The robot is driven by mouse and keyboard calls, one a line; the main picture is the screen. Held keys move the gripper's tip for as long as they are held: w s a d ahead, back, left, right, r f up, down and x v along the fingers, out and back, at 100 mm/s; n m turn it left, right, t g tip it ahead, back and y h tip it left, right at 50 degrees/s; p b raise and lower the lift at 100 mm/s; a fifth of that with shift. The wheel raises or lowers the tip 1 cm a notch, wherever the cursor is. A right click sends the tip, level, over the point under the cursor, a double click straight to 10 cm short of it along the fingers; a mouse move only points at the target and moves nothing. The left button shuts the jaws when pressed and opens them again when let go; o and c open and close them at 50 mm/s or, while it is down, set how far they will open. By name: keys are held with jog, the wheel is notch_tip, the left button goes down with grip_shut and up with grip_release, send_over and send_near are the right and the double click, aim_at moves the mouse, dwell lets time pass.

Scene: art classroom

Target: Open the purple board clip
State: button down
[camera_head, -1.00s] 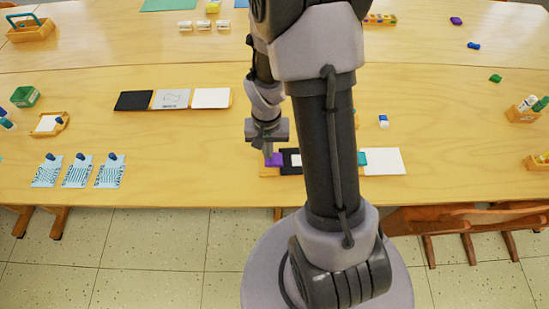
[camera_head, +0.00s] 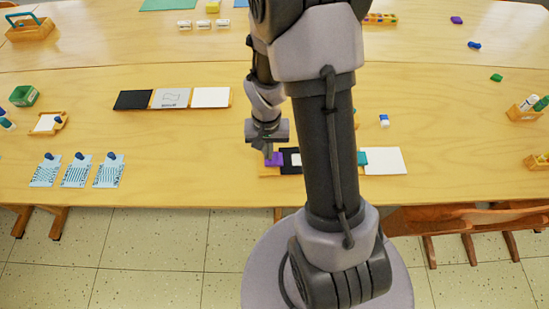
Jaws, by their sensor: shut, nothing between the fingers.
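The purple board clip (camera_head: 275,159) sits at the left part of a long board near the table's front edge. My gripper (camera_head: 268,155) points down at the clip's left part, its fingertips at or just above it. The fingers are shut with nothing held. Whether they touch the clip, and whether the clip is open or closed, is too small to tell. My arm hides the middle of the board. A teal clip (camera_head: 362,158) and a white sheet (camera_head: 385,161) show to the right of my arm.
A board with black, grey and white panels (camera_head: 172,98) lies behind and to the left. Several blue patterned cards (camera_head: 76,172) lie at the front left. A small blue-and-white object (camera_head: 384,120) lies behind the white sheet. Bare table surrounds the board's left end.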

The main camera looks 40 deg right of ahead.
jog(key=shift+f+b, duration=0.45)
jog(key=shift+f, duration=0.1)
notch_tip(320, 180, up, 7)
jog(key=p, duration=0.5)
dwell(0.4)
